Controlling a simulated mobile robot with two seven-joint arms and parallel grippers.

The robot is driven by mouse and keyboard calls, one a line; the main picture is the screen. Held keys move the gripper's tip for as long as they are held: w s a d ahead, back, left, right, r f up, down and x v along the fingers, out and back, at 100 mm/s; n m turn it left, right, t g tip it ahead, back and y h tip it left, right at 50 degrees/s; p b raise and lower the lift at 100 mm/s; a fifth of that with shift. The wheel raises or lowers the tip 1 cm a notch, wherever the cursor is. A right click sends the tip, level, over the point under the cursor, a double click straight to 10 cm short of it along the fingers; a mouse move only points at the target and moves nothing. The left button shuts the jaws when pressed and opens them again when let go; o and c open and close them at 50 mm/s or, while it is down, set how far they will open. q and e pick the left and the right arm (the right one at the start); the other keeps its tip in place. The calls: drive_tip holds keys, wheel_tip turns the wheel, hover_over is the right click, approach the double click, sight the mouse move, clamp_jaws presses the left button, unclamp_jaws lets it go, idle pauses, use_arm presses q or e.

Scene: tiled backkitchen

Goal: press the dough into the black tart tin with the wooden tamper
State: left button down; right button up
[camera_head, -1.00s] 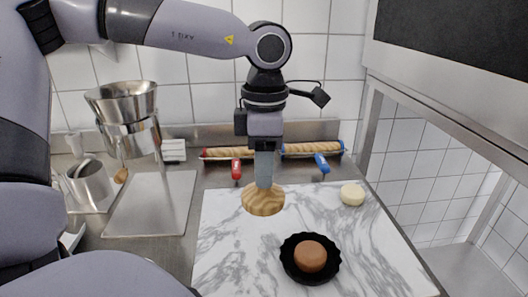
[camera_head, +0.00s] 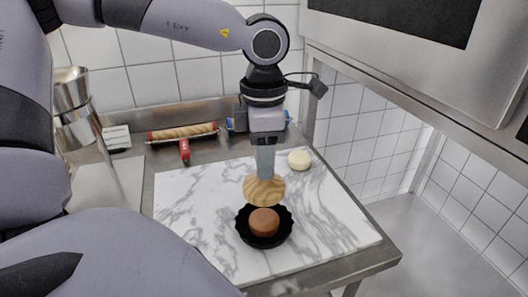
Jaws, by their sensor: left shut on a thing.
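My left gripper (camera_head: 266,160) comes down from above, shut on the wooden tamper (camera_head: 264,189), whose round striped wood end points down. The tamper is above and just behind the black tart tin (camera_head: 243,235) in the picture, apart from the dough. The fluted tin sits on the marble board (camera_head: 190,215). A brown round puck of dough (camera_head: 264,222) lies in the middle of the tin, with dark tin showing around it. The tamper's upper part is hidden in the gripper. My right gripper is not in view.
A pale round piece (camera_head: 299,160) lies on the board's back right. A steel shelf frame (camera_head: 400,95) is at right. The board's left part is clear.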

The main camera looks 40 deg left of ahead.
sight(264, 184)
use_arm(q)
wheel_tip(264, 184, down, 4)
drive_tip(key=shift+r+b, duration=0.15)
drive_tip(key=shift+b, duration=0.8)
wheel_tip(264, 184, down, 2)
drive_tip(key=shift+f+b, duration=0.15)
drive_tip(key=shift+b, duration=1.05)
drive_tip(key=shift+f+b, duration=1.75)
drive_tip(key=shift+b, duration=1.5)
idle(0.7)
drive_tip(key=shift+r, duration=0.15)
idle(0.3)
drive_tip(key=shift+r+p, duration=3)
drive_tip(key=shift+r, duration=1.4)
